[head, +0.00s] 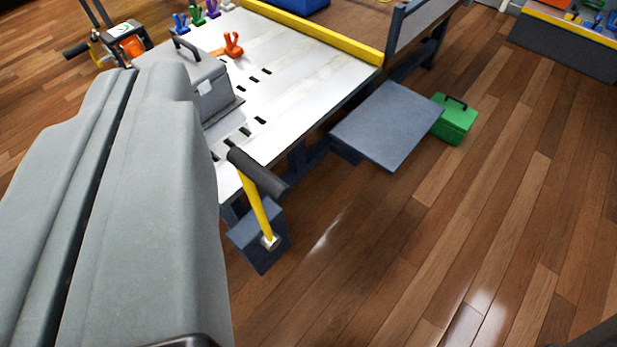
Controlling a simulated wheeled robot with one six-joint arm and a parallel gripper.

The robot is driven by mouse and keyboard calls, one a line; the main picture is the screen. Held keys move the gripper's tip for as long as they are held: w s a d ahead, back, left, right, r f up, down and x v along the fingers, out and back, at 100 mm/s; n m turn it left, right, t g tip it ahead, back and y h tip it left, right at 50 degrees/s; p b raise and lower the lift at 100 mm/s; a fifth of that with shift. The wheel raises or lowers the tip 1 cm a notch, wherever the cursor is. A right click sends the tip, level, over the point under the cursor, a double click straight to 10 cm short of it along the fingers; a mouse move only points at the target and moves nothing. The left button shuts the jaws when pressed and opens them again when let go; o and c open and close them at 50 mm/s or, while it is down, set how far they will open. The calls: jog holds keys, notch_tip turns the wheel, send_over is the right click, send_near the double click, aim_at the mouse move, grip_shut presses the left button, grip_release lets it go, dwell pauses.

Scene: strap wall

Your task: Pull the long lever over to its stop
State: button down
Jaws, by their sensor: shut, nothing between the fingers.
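The long lever has a yellow rod (256,205) with a thick dark grey cross grip (259,173) at its upper end. Its lower end meets a pale pivot (270,242) on a blue-grey box (248,239) by the corner of the white workbench (310,75). The rod rises from the pivot and leans up and to the left in the picture. My grey arm fills the left side, close to the lever in the picture. My gripper's fingers do not show, and I see nothing touching the lever.
A grey toolbox (212,95) and an orange clamp (233,44) are on the bench. A yellow rail (320,35) crosses it. A flat grey panel (388,124) and a green box (455,120) stand right of the bench. The wooden floor (420,250) at lower right is clear.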

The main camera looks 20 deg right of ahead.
jog(key=w+d+f+m+g+y, duration=0.7)
jog(key=w+d+f+m+g, duration=0.5)
jog(key=w+d+f+g, duration=0.5)
jog(key=shift+w+d+f+m+g, duration=0.3)
jog(key=shift+w+f+m, duration=0.1)
jog(key=shift+w+f, duration=0.6)
jog(key=shift+a, duration=0.1)
jog(key=a+r+x, duration=0.1)
jog(key=a+x, duration=0.1)
jog(key=x, duration=1)
jog(key=shift+s+a, duration=0.4)
jog(key=shift+s, duration=0.05)
jog(key=shift+r, duration=0.1)
